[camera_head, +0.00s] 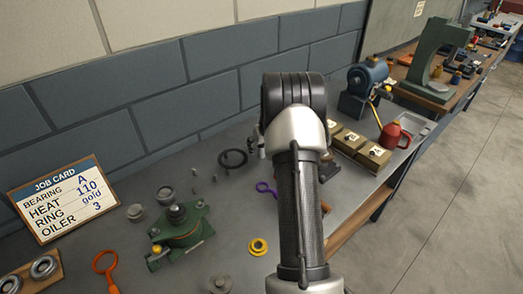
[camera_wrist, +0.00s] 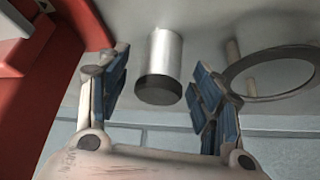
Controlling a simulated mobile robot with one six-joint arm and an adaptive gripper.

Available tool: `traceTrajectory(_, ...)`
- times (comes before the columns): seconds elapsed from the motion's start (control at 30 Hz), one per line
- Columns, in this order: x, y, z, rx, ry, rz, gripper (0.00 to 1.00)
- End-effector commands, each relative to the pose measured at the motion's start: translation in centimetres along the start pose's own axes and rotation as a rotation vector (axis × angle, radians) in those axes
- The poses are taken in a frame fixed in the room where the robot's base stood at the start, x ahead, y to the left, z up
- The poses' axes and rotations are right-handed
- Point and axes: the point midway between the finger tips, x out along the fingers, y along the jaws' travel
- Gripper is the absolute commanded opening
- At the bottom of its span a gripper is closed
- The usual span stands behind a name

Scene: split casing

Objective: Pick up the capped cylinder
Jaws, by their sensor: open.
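The capped cylinder (camera_wrist: 163,58) shows in the wrist view as a silver body with a dark cap at its lower end in the picture. It lies between the two blue-padded fingers of my gripper (camera_wrist: 160,90), in line with the gap. The fingers are open, and a visible gap separates each from the cylinder. I cannot tell how far the cylinder is beyond the fingertips. In the head view my arm hides the gripper and most of the area around it.
A dark ring (camera_wrist: 234,81) lies right of the fingers in the wrist view; a large red object (camera_wrist: 42,70) fills the left.

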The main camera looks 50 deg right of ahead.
Motion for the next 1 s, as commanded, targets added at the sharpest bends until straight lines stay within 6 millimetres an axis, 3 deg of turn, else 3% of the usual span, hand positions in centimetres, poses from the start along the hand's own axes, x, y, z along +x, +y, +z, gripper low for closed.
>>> traceTrajectory(0.3,0.57,0.02,-0.09,0.0,0.001,0.0,0.59)
traceTrajectory(1.0,0.55,0.03,-0.06,0.0,0.001,0.0,0.12)
